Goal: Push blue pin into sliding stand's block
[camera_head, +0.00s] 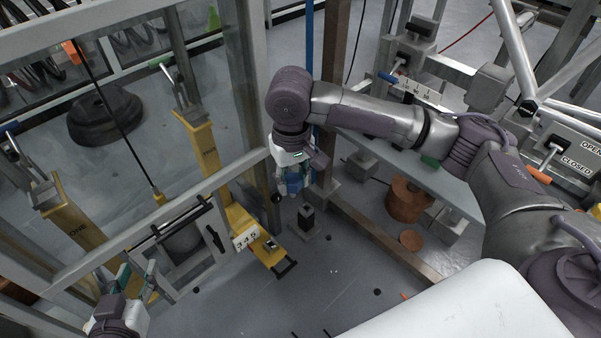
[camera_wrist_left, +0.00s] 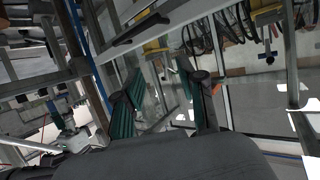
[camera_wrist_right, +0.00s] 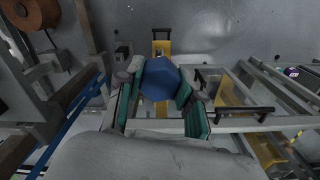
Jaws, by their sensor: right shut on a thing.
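My right gripper (camera_head: 294,184) points down in the middle of the head view. It is shut on the blue pin (camera_head: 293,180). In the right wrist view the pin's blue hexagonal head (camera_wrist_right: 160,78) sits between the two green finger pads. A small dark upright block (camera_head: 307,217) on a grey base stands on the floor just below and right of this gripper. I cannot tell whether the pin touches anything below, or which part is the sliding stand's block. My left gripper (camera_head: 137,272) is at the lower left, open and empty; its fingers are apart in the left wrist view (camera_wrist_left: 160,100).
A yellow stand (camera_head: 235,215) with a 345 label lies left of the right gripper. A metal frame with black handles (camera_head: 181,226) stands between the grippers. A brown post and beam (camera_head: 375,238) run close on the right. Copper cylinders (camera_head: 407,200) stand beyond it.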

